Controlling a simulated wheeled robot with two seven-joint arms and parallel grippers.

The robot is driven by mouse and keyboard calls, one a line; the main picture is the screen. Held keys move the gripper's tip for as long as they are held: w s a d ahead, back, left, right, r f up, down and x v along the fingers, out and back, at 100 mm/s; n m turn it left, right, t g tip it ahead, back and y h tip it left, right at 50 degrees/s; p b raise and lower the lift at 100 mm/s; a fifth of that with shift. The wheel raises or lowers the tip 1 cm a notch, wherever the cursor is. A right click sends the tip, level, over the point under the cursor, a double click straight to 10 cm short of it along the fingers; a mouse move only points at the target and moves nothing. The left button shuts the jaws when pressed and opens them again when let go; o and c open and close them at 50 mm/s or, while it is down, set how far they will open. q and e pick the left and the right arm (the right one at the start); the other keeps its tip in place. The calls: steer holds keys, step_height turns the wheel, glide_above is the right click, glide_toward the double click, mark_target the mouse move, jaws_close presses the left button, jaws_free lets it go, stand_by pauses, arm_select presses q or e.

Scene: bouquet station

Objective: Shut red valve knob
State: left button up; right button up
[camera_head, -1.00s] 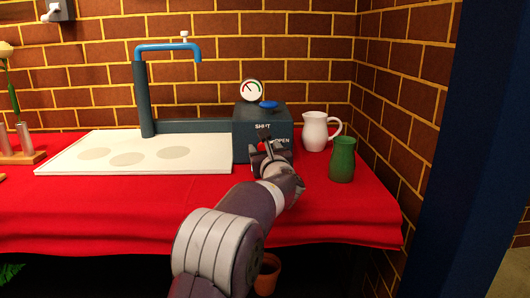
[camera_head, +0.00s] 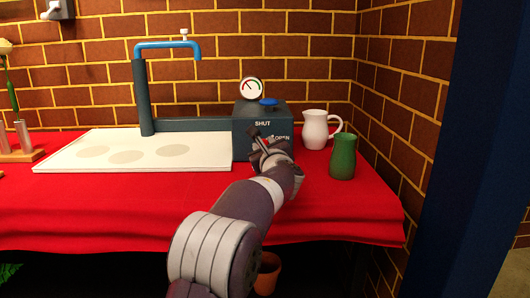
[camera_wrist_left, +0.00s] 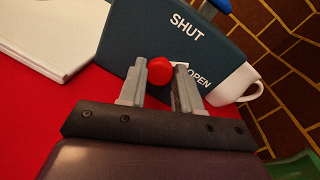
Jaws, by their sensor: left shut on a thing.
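The red valve knob (camera_wrist_left: 160,71) is on the front of the dark blue-grey valve box (camera_head: 262,112), near the white SHUT and OPEN labels. My left gripper (camera_wrist_left: 157,88) reaches the box front in the left wrist view, with one finger on each side of the knob, shut on it. In the head view my left gripper (camera_head: 262,136) is at the box front and hides most of the knob. The knob's exact turn is hard to tell. My right gripper is not in view.
A round gauge (camera_head: 251,89) and a blue knob (camera_head: 268,102) are on top of the box. A white jug (camera_head: 316,130) and a green jug (camera_head: 342,157) stand to the right. A white tray (camera_head: 75,160) and a blue spout (camera_head: 165,46) are left. Red cloth in front is clear.

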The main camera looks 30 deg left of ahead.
arm_select(q)
steer(key=n+h+b, duration=0.1)
steer(key=n+b, duration=0.1)
steer(key=n, duration=0.3)
steer(key=shift+a+f, duration=0.1)
steer(key=n+h+b, duration=0.1)
steer(key=n+b, duration=0.1)
steer(key=n, duration=0.3)
steer(key=shift+s+a+n, duration=0.1)
steer(key=shift+s+n, duration=0.05)
steer(key=shift+n, duration=0.15)
steer(key=shift+b, duration=0.3)
steer(key=o, duration=1)
steer(key=shift+o, duration=0.2)
steer(key=v, duration=1.2)
steer(key=shift+s, duration=0.4)
